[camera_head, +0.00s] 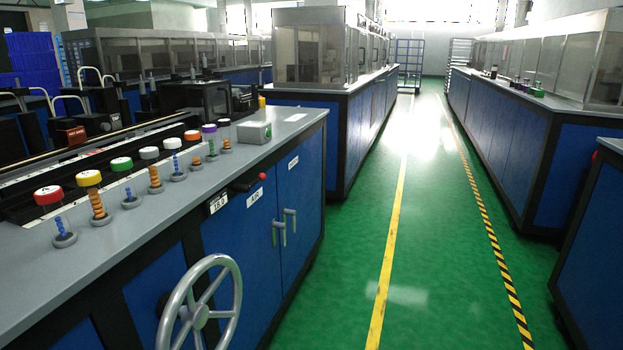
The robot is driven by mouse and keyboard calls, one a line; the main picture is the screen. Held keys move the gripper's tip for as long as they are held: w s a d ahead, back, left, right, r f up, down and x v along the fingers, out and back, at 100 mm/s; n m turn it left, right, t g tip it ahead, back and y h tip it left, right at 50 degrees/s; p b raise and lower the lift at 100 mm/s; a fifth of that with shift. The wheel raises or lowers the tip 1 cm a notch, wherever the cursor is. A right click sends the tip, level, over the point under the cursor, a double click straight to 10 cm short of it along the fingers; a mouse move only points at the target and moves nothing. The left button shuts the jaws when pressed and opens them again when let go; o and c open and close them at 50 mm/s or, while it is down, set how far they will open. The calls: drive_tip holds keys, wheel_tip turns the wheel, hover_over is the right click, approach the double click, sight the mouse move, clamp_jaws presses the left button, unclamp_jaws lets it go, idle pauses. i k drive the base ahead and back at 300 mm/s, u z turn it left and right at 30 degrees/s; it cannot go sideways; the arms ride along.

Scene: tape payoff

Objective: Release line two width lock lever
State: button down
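A short black lever with a red ball end (250,182) sticks out from the front edge of the near left bench, above the blue doors. It lies close to level, with the ball toward the right. I cannot read any mark naming it the line two width lock lever. A small white label (218,202) with dark characters is left of it, and another white label (255,197) is just below it. A grey handwheel (200,308) stands on the bench front, lower left of the lever. My gripper is not in view.
The left bench top (120,215) carries a row of several color-capped posts (121,165) and a grey box (254,132). Door handles (284,228) project below. The green aisle floor (400,240) is clear, between benches. A red knob (595,155) shows at far right.

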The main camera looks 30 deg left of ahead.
sight(255, 183)
drive_tip(key=u, duration=0.2)
drive_tip(key=i, duration=0.85)
drive_tip(key=u, duration=0.75)
drive_tip(key=i, duration=0.3)
drive_tip(key=u, duration=0.2)
